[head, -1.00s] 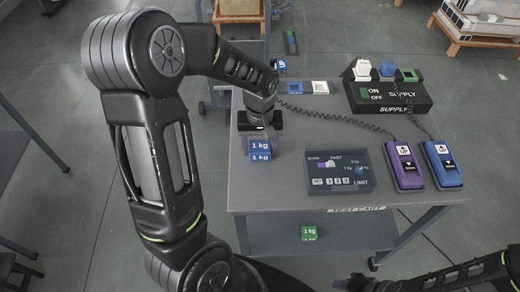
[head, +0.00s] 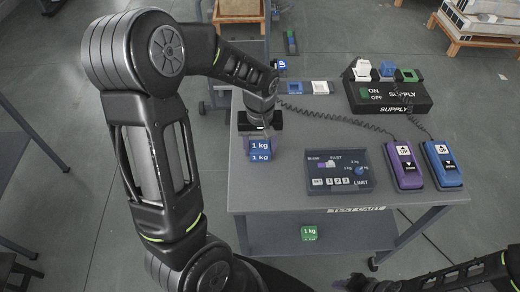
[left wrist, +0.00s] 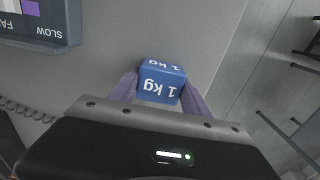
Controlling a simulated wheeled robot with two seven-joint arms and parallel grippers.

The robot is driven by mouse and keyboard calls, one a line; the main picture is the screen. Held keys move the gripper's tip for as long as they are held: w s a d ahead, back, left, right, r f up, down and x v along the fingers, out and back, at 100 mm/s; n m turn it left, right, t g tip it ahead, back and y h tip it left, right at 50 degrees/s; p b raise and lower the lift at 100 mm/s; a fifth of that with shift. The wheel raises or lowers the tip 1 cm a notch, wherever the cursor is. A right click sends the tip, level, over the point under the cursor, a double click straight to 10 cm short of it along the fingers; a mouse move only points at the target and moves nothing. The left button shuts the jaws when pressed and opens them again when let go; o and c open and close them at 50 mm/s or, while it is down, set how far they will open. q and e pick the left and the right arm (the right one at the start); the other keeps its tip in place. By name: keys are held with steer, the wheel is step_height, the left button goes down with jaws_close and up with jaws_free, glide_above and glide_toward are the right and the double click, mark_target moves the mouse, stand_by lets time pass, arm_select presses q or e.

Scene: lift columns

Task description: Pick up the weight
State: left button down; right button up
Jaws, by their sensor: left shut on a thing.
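The weight is a blue block marked 1 kg (head: 260,149) at the left end of the grey test cart's top (head: 290,195). In the left wrist view the block (left wrist: 161,82) sits between the two purple fingers. My left gripper (left wrist: 158,88) is shut on it, with a finger at each side. In the head view my left gripper (head: 262,135) points down over the block, and its fingers are mostly hidden. Whether the block touches the cart top is hard to tell. Part of my right arm shows at the lower right; its gripper cannot be made out.
A dark panel (head: 338,170) lies right of the block. Purple (head: 404,165) and blue (head: 441,163) pendants with coiled cords lie farther right. A black supply box (head: 390,97) stands behind them. A green 1 kg block (head: 309,233) rests on the lower shelf.

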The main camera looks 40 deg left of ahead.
mark_target(260, 146)
arm_select(q)
steer(key=shift+w+r, duration=0.1)
steer(key=shift+r, duration=0.05)
step_height(260, 146, up, 10)
steer(key=shift+f+b, duration=0.1)
steer(key=shift+b, duration=0.3)
stand_by(0.8)
